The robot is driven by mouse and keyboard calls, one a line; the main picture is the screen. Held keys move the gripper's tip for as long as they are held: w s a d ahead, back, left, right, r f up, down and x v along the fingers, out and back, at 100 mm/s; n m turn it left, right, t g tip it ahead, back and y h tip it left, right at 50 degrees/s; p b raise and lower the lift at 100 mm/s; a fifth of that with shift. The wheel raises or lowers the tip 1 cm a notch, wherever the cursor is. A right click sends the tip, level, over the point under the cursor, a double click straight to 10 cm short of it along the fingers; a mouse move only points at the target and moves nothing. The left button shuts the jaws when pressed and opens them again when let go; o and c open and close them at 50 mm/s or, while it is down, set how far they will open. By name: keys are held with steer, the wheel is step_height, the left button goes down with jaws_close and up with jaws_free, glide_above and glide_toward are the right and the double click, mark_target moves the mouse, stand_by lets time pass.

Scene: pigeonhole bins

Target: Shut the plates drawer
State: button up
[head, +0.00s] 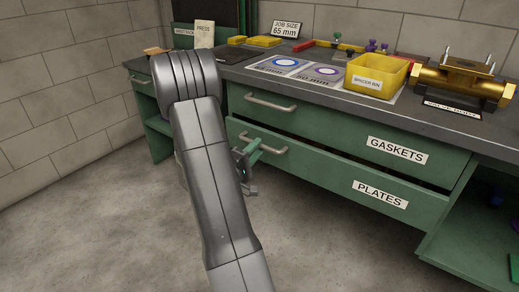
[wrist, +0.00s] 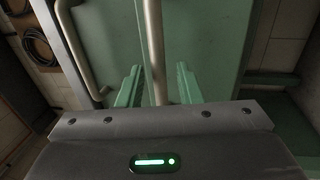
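The green plates drawer (head: 330,178) is the lower drawer, with a white PLATES label (head: 380,194). A dark gap shows above its front, so it seems to stand slightly out. Its metal bar handle (head: 268,143) is at its left part. My gripper (head: 250,155) is at this handle, partly hidden by my arm in the head view. In the wrist view the two green fingers of my gripper (wrist: 157,78) stand apart, one on each side of the handle bar (wrist: 154,45). A narrow space shows between the bar and each finger.
The gaskets drawer (head: 320,125) is directly above, with its own handle (head: 270,103). The worktop holds a yellow spacer bin (head: 375,82) and a brass cylinder fixture (head: 455,80). An open green shelf (head: 475,240) is at right. The floor (head: 100,235) at left is clear.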

mark_target(265, 141)
steer(key=shift+x, duration=1.2)
jaws_close()
steer(key=shift+p+x, duration=0.6)
steer(key=shift+x, duration=0.95)
steer(key=shift+w+d+f, duration=0.1)
steer(key=shift+f, duration=0.2)
jaws_free()
